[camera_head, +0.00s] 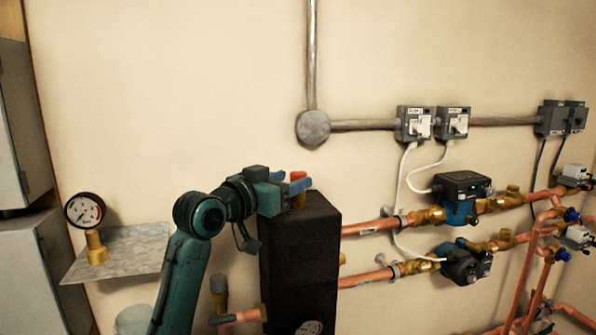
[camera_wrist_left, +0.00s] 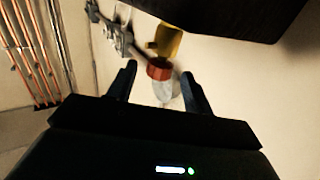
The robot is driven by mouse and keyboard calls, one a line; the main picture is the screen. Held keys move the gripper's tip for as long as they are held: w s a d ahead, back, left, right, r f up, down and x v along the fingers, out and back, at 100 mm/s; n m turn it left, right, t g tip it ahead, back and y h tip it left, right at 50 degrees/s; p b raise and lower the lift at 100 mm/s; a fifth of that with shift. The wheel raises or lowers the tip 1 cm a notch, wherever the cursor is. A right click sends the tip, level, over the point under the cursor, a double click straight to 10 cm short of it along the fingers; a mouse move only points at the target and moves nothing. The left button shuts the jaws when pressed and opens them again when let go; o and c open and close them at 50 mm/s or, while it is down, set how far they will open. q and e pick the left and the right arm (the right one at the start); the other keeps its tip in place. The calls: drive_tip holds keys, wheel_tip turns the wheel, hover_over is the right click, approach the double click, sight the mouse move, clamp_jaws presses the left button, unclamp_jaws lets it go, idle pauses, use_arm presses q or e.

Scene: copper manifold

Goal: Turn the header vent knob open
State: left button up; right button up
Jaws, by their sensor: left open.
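The header vent has a small orange-red knob (camera_head: 298,176) on a brass stem (camera_head: 299,200), standing on top of the black header (camera_head: 300,240). My left gripper (camera_head: 291,181) is at the knob, coming from the left, with its blue fingers open. In the left wrist view the red knob (camera_wrist_left: 158,72) shows between the two fingertips (camera_wrist_left: 159,75), with the brass body (camera_wrist_left: 168,42) beyond it and a pale part on the near side. I cannot tell whether a finger touches the knob. My right gripper is in neither view.
A pressure gauge (camera_head: 85,210) on a brass fitting stands on a grey wall shelf (camera_head: 135,250) at left. Copper pipes (camera_head: 367,228) and two pumps (camera_head: 462,188) lie right of the header. The wall above the header is bare up to a grey conduit (camera_head: 365,125).

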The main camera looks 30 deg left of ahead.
sight(293, 180)
use_arm(q)
drive_tip(key=shift+w+d, duration=0.15)
drive_tip(key=shift+w, duration=0.7)
drive_tip(key=shift+w+d, duration=0.1)
drive_tip(key=shift+w, duration=0.7)
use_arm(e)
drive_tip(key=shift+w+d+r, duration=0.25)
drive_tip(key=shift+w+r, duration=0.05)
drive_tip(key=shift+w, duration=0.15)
use_arm(q)
drive_tip(key=c, duration=0.9)
drive_tip(key=shift+c, duration=0.2)
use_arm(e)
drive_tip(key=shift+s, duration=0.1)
